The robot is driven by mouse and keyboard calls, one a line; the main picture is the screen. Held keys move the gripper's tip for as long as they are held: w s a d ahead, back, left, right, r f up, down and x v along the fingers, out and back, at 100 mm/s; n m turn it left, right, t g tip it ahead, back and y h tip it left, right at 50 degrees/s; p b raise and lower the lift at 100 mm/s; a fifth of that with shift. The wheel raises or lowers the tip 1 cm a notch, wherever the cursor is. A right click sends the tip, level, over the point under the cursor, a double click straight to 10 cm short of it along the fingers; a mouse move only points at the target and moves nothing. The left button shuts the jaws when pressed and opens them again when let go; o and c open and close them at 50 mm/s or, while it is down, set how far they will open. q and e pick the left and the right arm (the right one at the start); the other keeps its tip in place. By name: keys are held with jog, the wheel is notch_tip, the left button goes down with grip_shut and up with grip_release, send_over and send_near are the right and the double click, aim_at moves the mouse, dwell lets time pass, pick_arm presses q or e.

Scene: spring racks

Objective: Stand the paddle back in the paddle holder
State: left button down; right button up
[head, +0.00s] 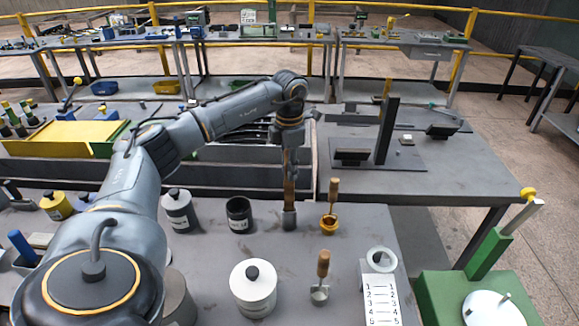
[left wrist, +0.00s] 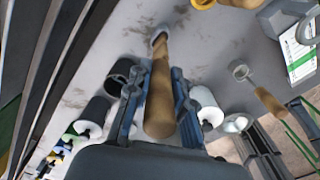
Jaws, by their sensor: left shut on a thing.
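The paddle (head: 289,195) is a brown wooden stick held upright in my left gripper (head: 290,172). In the left wrist view the wooden paddle (left wrist: 160,95) lies between the two blue-grey fingers of my left gripper (left wrist: 157,108), which are shut on it. The paddle's lower end meets a small grey cup (head: 289,220) on the table, which looks like the paddle holder. A pale ring shows around that end in the left wrist view. I cannot tell how deep the end sits. My right gripper is not in view.
A dark open canister (head: 239,216) stands left of the paddle. A lidded grey pot (head: 179,212) and a white pot (head: 253,288) stand nearby. A wooden-handled tool stands in a yellow ring (head: 329,225) at right. A scoop (head: 321,288) and a numbered card (head: 381,300) are nearer.

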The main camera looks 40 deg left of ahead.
pick_arm(q)
jog(key=shift+f, duration=0.3)
jog(key=shift+f+b, duration=0.75)
jog(key=shift+f, duration=0.3)
jog(key=shift+f+b, duration=1.25)
jog(key=shift+f, duration=0.85)
jog(key=c, duration=0.6)
grip_release()
jog(key=shift+r+p, duration=2.7)
jog(key=shift+r, duration=0.8)
